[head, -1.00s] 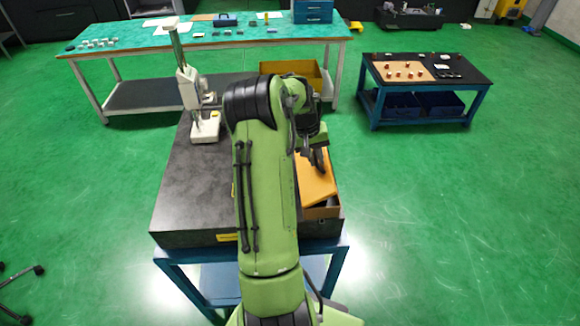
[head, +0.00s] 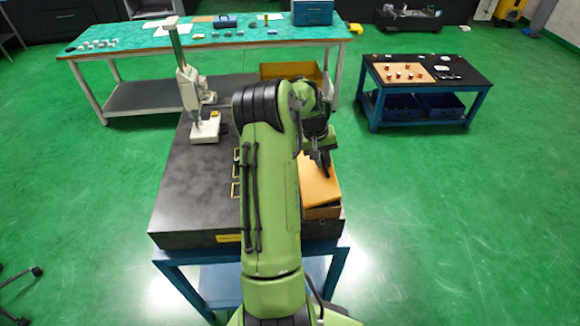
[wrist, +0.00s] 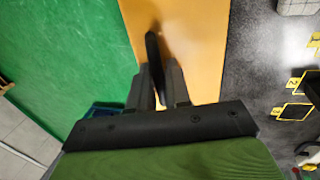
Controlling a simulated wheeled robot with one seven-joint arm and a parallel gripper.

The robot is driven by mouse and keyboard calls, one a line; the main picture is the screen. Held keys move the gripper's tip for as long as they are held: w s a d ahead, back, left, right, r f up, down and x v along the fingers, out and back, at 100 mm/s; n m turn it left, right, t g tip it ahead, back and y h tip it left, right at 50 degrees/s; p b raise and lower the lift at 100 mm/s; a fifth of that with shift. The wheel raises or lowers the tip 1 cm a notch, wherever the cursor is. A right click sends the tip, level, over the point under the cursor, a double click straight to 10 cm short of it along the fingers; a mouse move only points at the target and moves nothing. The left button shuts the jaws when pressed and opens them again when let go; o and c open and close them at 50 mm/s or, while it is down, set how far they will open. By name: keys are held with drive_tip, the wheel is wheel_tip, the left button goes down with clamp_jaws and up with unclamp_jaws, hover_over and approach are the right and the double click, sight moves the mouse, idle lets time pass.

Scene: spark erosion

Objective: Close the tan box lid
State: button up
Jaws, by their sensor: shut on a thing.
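The tan box lid (head: 319,188) is at the right end of the dark granite plate, below my gripper (head: 323,163). It sits on the tan box (head: 323,213), slightly tilted, with a narrow dark gap at the near edge. In the wrist view the lid (wrist: 198,45) is a tan panel running away under my gripper (wrist: 157,86). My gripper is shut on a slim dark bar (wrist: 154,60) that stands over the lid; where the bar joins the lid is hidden. My arm hides the box's left side in the head view.
The granite plate (head: 190,195) rests on a blue stand (head: 190,275). A pale upright gauge stand (head: 200,125) is at its back. Yellow-framed dark pieces (wrist: 293,112) lie left of the box in the head view. Green floor (head: 440,220) is open to the right.

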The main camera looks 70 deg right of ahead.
drive_tip(key=shift+s+d+f, duration=0.25)
drive_tip(key=shift+s+f, duration=0.2)
drive_tip(key=shift+f, duration=0.1)
drive_tip(key=shift+b, duration=0.3)
drive_tip(key=shift+s+d+f+b, duration=0.25)
drive_tip(key=shift+s+f+b, duration=0.3)
drive_tip(key=shift+f, duration=0.3)
drive_tip(key=o, duration=0.6)
drive_tip(key=shift+r, duration=0.1)
drive_tip(key=shift+r, duration=0.1)
drive_tip(key=p+v, duration=0.1)
drive_tip(key=v, duration=0.1)
drive_tip(key=s+p+v, duration=0.1)
drive_tip(key=p+v, duration=0.3)
drive_tip(key=shift+d+r, duration=0.3)
drive_tip(key=shift+r, duration=0.3)
drive_tip(key=shift+f, duration=0.15)
